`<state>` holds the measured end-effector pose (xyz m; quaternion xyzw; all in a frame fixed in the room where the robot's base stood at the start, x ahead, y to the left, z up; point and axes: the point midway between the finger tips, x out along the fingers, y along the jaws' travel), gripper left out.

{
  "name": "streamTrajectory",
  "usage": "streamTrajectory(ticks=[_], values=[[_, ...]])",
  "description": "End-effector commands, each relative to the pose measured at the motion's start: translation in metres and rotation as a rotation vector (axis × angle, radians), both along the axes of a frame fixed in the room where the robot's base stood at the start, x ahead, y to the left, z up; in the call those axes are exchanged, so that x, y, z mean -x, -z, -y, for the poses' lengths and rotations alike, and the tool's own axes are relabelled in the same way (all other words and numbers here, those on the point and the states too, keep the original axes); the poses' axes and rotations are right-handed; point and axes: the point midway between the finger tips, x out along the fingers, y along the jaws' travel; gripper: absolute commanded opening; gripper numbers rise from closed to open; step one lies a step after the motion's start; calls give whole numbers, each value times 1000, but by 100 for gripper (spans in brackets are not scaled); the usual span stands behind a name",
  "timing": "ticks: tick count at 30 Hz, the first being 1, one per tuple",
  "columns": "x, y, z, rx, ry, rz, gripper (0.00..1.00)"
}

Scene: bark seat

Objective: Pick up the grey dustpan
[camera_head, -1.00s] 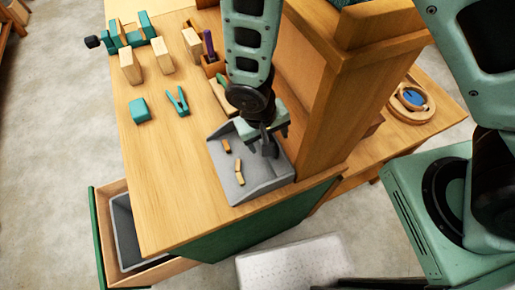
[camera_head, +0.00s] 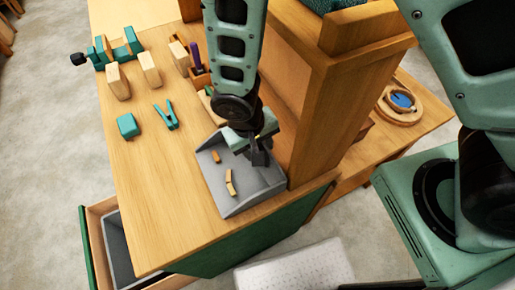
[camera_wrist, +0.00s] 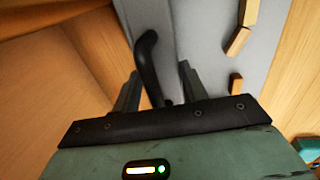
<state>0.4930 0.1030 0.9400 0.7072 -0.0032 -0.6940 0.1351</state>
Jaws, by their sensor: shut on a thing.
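The grey dustpan (camera_head: 213,180) lies at the front right of the wooden worktop, beside the upright wooden cabinet. Several small wood pieces (camera_head: 229,183) lie in its pan. My gripper (camera_head: 257,157) is over the pan's right rear part. In the wrist view, the dark curved handle (camera_wrist: 148,55) of the dustpan stands between my two fingers, and the grey pan (camera_wrist: 200,40) fills the area behind. My gripper is shut on this handle. I cannot tell whether the pan touches the worktop.
A wooden cabinet (camera_head: 335,110) rises close on the right of the dustpan. A teal block (camera_head: 127,125), a teal clamp (camera_head: 166,116) and several wood blocks (camera_head: 118,82) stand at the back left. An open drawer (camera_head: 98,235) juts out at lower left. The front left worktop is clear.

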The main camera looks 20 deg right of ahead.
Motion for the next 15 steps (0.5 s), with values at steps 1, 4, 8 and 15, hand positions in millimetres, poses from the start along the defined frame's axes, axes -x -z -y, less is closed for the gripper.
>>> streamTrajectory(ticks=[1, 4, 8, 15], values=[[0, -1, -2, -3, -1, 2, 7], [-1, -14, -2, -5, 0, 3, 7], [-1, -30, -2, -5, 0, 3, 7], [0, -52, -2, -3, 1, 2, 7]])
